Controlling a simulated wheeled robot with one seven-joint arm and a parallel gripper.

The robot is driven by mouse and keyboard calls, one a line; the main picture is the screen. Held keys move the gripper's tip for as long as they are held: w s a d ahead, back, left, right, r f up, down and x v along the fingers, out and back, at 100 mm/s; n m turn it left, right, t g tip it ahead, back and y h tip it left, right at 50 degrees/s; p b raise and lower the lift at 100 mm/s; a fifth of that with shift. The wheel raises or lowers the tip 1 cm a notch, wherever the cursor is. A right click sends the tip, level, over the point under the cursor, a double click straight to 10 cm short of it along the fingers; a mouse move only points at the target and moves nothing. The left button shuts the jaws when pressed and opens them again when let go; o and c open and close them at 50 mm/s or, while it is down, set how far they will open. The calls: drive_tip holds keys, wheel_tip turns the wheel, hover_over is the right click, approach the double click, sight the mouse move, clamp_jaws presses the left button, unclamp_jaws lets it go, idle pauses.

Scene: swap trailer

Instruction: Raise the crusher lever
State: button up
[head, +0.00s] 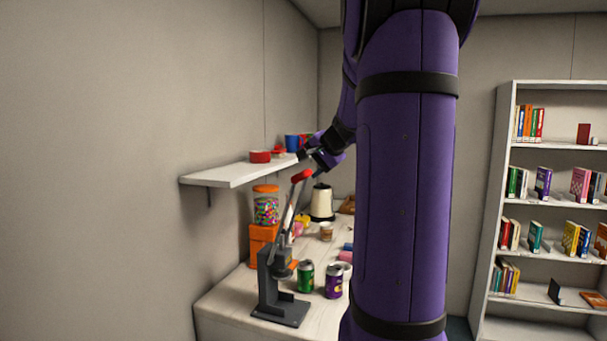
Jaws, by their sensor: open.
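The can crusher (276,287) is a dark grey device at the near left part of the white counter. Its grey lever (290,215) slants up and slightly right, ending in a red handle (302,175). My gripper (306,163), black-fingered on a purple hand, is open just above and to the right of the red handle in the picture. I cannot tell whether a finger touches the handle. A green can (306,277) and a purple can (334,281) stand on the counter right of the crusher. My arm hides the counter's right part.
An orange gumball machine (265,207) stands behind the crusher. A white wall shelf (235,173) with red and blue items is close behind my gripper. A cream kettle (322,203) and small items fill the far counter. A bookshelf (555,204) stands at the right.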

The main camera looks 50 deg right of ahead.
drive_tip(key=shift+v, duration=2.25)
